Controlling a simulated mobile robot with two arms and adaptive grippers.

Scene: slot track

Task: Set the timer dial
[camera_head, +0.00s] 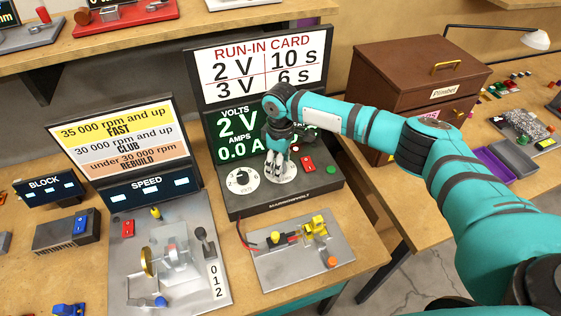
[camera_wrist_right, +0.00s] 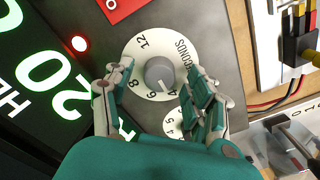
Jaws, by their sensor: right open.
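The timer dial, marked SECONDS, is a white disc with a grey knob (camera_wrist_right: 160,74) in the right wrist view. Its pale pointer mark appears to point near the 4. In the head view the dial (camera_head: 287,179) is partly hidden behind my right gripper (camera_head: 277,171). That gripper is open, with its fingers on either side of the knob; I cannot tell whether they touch it. The run-in card (camera_head: 258,65) reads 2 V 10 s and 3 V 6 s. The power supply display (camera_head: 237,125) reads 2 V and 0.0 A. My left gripper is not in view.
A second white dial (camera_head: 239,180) sits left of the timer dial. A red switch (camera_head: 307,163) and green button (camera_head: 331,170) lie to its right. A metal plate (camera_head: 270,272) with a yellow part stands in front. The speed rig (camera_head: 190,292) is at left, a brown cabinet (camera_head: 390,75) behind right.

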